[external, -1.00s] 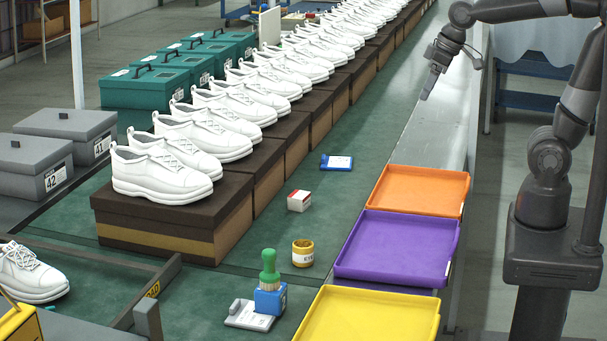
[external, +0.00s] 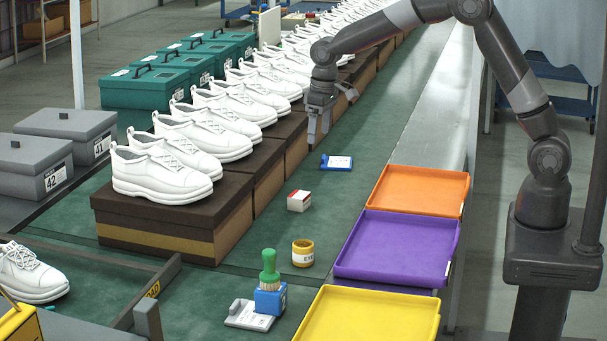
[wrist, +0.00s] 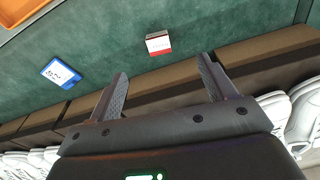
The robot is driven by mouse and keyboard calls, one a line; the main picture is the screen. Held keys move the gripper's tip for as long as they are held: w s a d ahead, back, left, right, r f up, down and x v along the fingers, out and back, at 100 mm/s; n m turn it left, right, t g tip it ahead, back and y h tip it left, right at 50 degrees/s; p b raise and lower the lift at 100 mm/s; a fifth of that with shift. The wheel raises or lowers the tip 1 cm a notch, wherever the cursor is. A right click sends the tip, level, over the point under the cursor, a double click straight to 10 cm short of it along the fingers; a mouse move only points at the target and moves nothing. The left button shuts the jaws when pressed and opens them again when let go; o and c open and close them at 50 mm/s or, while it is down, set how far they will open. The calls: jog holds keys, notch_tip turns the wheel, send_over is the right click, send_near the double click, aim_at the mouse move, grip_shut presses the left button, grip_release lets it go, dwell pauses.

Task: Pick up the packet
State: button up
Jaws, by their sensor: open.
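The packet (external: 299,201) is a small red and white box lying on the green belt, in front of the row of shoe boxes. In the wrist view the packet (wrist: 158,44) is beyond the fingertips, near the middle of the gap's line. My gripper (external: 319,136) is above the belt beside the shoe boxes, farther back than the packet and higher. Its fingers (wrist: 163,66) are spread in the wrist view with nothing between them. It is not touching the packet.
A blue item with a white label (external: 337,162) lies on the belt under my gripper. White shoes (external: 166,176) on brown boxes (external: 232,235) line the left.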

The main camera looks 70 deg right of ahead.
jog(key=g, duration=0.1)
send_near(299, 194)
jog(key=shift+s+a, duration=0.35)
jog(key=shift+a, duration=0.2)
notch_tip(299, 194, down, 5)
jog(key=shift+f, duration=0.15)
jog(key=f, duration=0.3)
jog(key=d+f, duration=0.1)
jog(key=f, duration=0.1)
jog(key=shift+w+f, duration=0.15)
jog(key=shift+w, duration=0.15)
jog(key=c, duration=1)
jog(key=shift+c, duration=0.5)
jog(key=shift+r, duration=0.2)
